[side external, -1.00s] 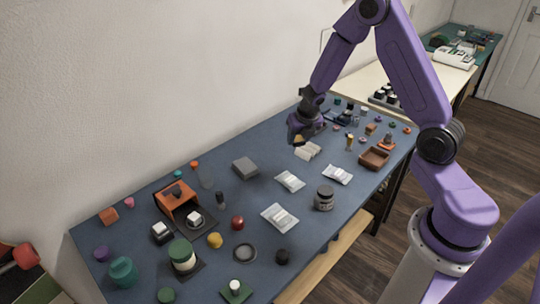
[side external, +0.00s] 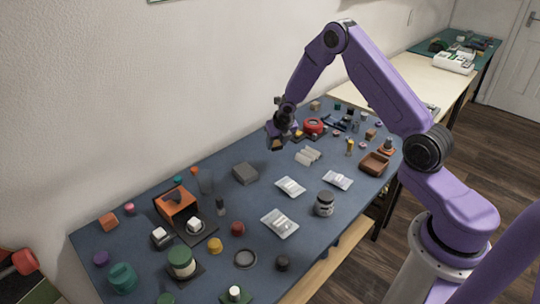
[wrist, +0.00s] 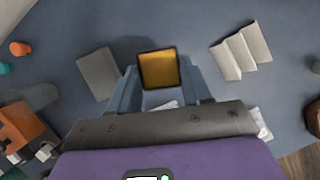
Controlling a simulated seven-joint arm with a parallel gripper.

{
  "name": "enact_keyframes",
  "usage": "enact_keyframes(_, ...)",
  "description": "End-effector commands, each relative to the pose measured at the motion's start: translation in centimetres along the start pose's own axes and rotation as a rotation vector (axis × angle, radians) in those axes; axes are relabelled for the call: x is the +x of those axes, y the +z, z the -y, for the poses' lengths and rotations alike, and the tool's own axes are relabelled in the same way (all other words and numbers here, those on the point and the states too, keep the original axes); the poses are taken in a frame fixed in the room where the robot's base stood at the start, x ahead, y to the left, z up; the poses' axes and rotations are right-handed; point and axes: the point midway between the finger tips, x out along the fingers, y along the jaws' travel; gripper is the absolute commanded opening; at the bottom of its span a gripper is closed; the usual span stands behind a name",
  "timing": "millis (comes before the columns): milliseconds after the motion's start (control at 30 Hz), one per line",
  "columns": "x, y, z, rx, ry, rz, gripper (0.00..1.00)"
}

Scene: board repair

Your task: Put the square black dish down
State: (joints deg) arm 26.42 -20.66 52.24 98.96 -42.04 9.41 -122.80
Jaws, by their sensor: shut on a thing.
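The square black dish (wrist: 158,70) shows in the wrist view as a dark rim around a yellow-orange inside. My gripper (wrist: 158,84) is shut on it, with one finger at each side. In the side external view my gripper (side external: 279,139) is near the wall side of the blue bench, beyond the grey block. The dish there is small and dark, and its details are hard to tell. It appears held above the bench; the exact height cannot be told.
A grey block (side external: 245,173) and a pale folded piece (side external: 308,156) lie on either side below the gripper. A red roll (side external: 314,126) is behind. Bare blue bench (wrist: 200,30) lies between block and folded piece.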

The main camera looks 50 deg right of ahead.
Motion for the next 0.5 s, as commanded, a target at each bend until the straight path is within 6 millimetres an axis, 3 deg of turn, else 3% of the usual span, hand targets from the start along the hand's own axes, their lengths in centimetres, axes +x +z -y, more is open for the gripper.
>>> enact_keyframes(233, 4.5, 1.1, -0.4, 0.000, -0.001, -0.002, 0.10)
enact_keyframes(500, 6.2, 1.8, -0.7, 0.000, -0.001, -0.001, 0.10)
